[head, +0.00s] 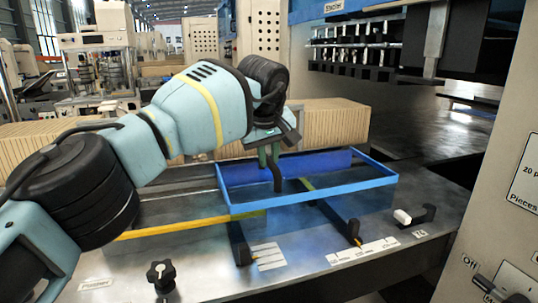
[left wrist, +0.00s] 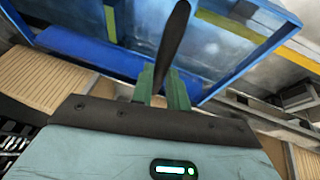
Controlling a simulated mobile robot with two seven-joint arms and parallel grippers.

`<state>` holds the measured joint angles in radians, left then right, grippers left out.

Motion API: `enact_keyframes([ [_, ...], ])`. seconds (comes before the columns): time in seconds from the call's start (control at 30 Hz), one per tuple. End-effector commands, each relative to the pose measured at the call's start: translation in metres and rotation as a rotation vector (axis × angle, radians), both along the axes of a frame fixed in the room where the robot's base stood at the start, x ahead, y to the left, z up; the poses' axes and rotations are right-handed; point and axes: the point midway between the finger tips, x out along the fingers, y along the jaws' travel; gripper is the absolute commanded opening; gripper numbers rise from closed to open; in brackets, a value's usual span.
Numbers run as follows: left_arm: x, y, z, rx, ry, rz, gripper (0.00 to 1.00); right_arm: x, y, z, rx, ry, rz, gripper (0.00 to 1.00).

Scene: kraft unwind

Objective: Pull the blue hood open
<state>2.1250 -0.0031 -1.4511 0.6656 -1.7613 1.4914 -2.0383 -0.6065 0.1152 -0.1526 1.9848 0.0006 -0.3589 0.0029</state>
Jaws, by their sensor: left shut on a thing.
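The blue hood (head: 330,194) is a blue rectangular frame with see-through panels, low over the metal machine table in the head view. Its blue frame also crosses the left wrist view (left wrist: 250,62). My left gripper (head: 268,158) reaches in from the left above the hood's back left part, fingers pointing down. Its green fingers (left wrist: 166,84) are shut on a dark, slim, curved handle (left wrist: 176,40), which also shows in the head view (head: 277,178). Whether the hood has lifted at all, I cannot tell. My right gripper is not in view.
Stacks of tan cardboard (head: 335,122) stand behind the hood. A black knob (head: 161,276) and black brackets (head: 348,228) sit along the table's front. A grey control panel (head: 505,215) stands close at the right. A press (head: 365,55) hangs at the back right.

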Motion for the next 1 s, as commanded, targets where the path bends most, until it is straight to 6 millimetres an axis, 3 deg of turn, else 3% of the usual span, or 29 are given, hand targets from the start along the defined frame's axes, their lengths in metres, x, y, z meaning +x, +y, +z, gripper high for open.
enact_keyframes([
  [0.2,0.0,0.0,0.0,0.0,-0.001,0.0,0.0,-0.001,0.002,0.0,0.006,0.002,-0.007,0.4],
  [0.23,0.0,0.0,0.0,0.0,0.0,0.0,0.19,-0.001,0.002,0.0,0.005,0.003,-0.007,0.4],
  [0.4,0.0,0.0,0.0,0.0,0.0,0.0,0.38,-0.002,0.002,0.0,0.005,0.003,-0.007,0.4],
  [0.73,-0.001,0.0,0.004,0.0,-0.001,0.0,0.38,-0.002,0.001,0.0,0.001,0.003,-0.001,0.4],
  [1.0,-0.018,0.001,0.039,0.0,-0.004,-0.002,0.38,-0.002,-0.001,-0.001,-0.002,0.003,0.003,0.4],
])
